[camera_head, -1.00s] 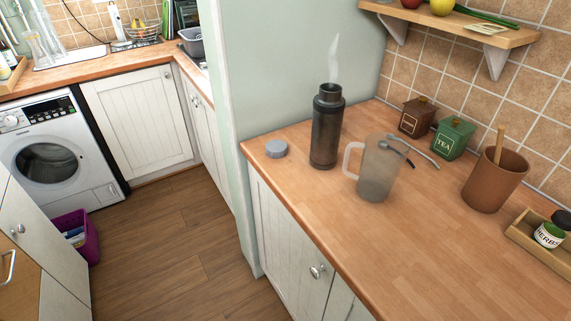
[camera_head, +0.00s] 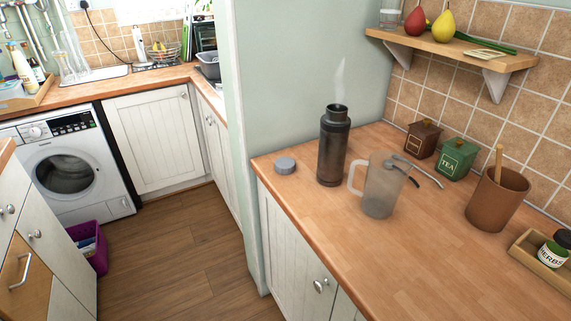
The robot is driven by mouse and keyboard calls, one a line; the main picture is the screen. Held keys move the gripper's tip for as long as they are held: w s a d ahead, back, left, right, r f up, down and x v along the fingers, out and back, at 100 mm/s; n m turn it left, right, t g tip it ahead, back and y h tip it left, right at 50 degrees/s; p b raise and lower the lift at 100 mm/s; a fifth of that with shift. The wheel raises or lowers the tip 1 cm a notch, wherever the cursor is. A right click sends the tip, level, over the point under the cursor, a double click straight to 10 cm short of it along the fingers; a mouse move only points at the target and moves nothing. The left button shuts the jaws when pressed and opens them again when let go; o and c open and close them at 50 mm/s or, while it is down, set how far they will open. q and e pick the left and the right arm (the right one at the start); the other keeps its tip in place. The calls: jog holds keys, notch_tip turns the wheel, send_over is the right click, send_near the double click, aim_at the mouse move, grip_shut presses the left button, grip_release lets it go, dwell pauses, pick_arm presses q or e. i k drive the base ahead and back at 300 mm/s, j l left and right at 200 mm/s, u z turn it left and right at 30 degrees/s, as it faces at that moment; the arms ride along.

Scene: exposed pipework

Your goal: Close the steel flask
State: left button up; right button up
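The dark steel flask (camera_head: 333,150) stands upright on the wooden counter near the wall corner. Its neck is uncapped, and a faint wisp of steam (camera_head: 340,80) rises above it. A small round grey lid (camera_head: 285,165) lies flat on the counter to the left of the flask, close to the counter's left edge and apart from the flask. Neither of my grippers shows in the head view.
A frosted jug (camera_head: 380,188) stands just right of the flask, with tongs (camera_head: 425,174) behind it. Brown and green canisters (camera_head: 456,158), a utensil pot (camera_head: 495,198) and a tray with a herbs jar (camera_head: 551,254) stand further right. A shelf (camera_head: 450,46) overhangs the back. The front counter is clear.

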aim_at(334, 125)
jog(key=i+j+z, duration=0.25)
jog(key=j, duration=0.4)
jog(key=i+j+z, duration=0.1)
jog(key=i+j, duration=0.15)
jog(key=i+j+z, duration=0.15)
jog(key=j, duration=0.3)
jog(key=i+j+z, duration=0.1)
jog(key=j, duration=0.25)
